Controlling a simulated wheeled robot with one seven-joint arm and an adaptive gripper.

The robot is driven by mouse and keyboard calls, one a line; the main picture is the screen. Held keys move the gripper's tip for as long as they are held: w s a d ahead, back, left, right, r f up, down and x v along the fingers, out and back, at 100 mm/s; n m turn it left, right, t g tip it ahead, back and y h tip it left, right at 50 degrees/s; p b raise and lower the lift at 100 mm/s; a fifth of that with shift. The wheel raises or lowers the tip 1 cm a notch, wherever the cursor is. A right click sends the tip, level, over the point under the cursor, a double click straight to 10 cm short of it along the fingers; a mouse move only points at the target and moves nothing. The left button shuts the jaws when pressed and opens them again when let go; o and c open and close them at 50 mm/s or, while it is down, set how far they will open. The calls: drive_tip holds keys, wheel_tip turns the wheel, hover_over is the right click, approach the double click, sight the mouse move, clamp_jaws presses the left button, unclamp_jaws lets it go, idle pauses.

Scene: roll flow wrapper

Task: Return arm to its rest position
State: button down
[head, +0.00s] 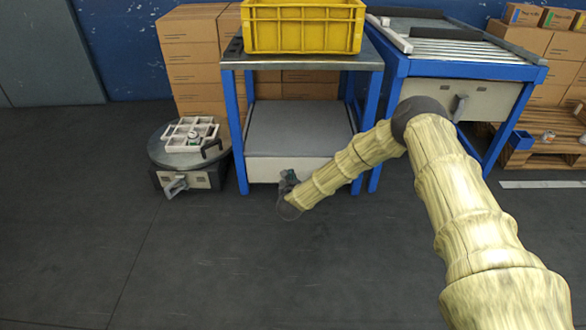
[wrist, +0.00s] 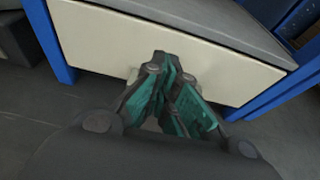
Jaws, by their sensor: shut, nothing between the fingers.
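My gripper (head: 289,178) is low in front of the blue-legged table, near the cream front panel under its lower shelf. In the wrist view my gripper (wrist: 172,75) has its dark fingers with teal pads drawn together at the tips, with nothing held. The cream panel (wrist: 160,50) lies just beyond the fingertips; whether they touch it cannot be told. My arm, in a pale yellow cover, reaches from the lower right, bends at a dark elbow and slopes down to the left.
A yellow crate (head: 304,27) stands on the blue-legged table (head: 232,58). A blue-framed roller conveyor (head: 450,62) is at its right. A low round turntable (head: 170,157) with a white grid frame (head: 188,134) is at the left. Cardboard boxes (head: 190,50) are stacked behind. The front floor (head: 180,260) is clear.

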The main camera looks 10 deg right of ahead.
drive_tip(key=s+a+f+n+g+y+p, duration=0.1)
drive_tip(key=s+a+f+n+g+y, duration=0.15)
drive_tip(key=s+n, duration=0.65)
drive_tip(key=s+a+f+n+g+y+p, duration=0.15)
drive_tip(key=s+a+f+n, duration=0.3)
drive_tip(key=s, duration=0.75)
drive_tip(key=s+a+f+n+g+y+p, duration=0.1)
drive_tip(key=s+a+f+n+g, duration=0.1)
drive_tip(key=s+n, duration=0.7)
drive_tip(key=s+d+r+n+g+p, duration=0.1)
drive_tip(key=s+d+r+n+g, duration=0.25)
drive_tip(key=s, duration=0.75)
drive_tip(key=s+d+n+g+h+p, duration=0.15)
drive_tip(key=s+d+n, duration=0.25)
drive_tip(key=s+n, duration=0.5)
drive_tip(key=s+d+r+n+g, duration=0.2)
drive_tip(key=s+d+n+g, duration=0.15)
drive_tip(key=s, duration=0.95)
wheel_tip(320, 180, up, 37)
drive_tip(key=p, duration=3.7)
drive_tip(key=shift+w+a+r, duration=0.15)
drive_tip(key=shift+a, duration=0.15)
drive_tip(key=shift+t, duration=0.25)
